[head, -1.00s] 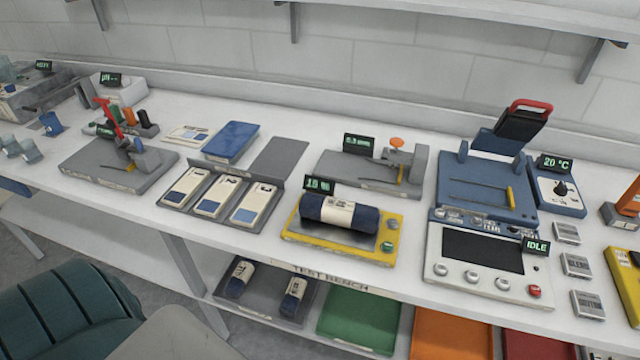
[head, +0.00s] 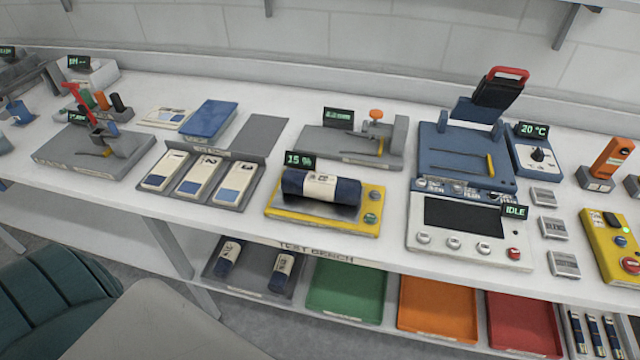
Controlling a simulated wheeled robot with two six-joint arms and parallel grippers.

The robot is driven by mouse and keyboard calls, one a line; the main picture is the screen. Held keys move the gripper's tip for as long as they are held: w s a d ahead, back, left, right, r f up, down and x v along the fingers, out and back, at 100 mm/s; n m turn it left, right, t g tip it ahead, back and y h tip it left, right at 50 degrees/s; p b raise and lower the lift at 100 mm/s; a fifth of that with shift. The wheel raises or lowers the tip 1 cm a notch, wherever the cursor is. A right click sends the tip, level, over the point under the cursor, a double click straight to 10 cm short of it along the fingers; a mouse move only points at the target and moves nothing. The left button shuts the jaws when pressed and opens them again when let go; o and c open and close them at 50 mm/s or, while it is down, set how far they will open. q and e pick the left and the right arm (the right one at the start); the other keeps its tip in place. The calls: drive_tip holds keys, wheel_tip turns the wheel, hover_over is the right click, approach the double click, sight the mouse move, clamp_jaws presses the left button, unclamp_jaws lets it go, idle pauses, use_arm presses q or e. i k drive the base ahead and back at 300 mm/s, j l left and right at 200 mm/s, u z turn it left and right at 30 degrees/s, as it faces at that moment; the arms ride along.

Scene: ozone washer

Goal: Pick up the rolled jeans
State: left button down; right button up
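A dark blue roll of jeans with a cream label band (head: 320,187) lies on a yellow device (head: 290,215) on the bench top, under a small display reading 15 %. Neither of my grippers shows in the head view.
Green (head: 345,290), orange (head: 438,307) and red (head: 525,322) trays sit beside the grey tray on the lower shelf. A white panel reading IDLE (head: 470,249) and a blue press (head: 460,155) stand right of the yellow device. A teal chair (head: 60,305) is at the lower left.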

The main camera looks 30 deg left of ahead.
sight(319, 186)
drive_tip(key=l+u, duration=0.2)
drive_tip(key=u, duration=0.25)
drive_tip(key=i+l+u, duration=0.1)
drive_tip(key=l+u, duration=0.15)
drive_tip(key=u, duration=0.15)
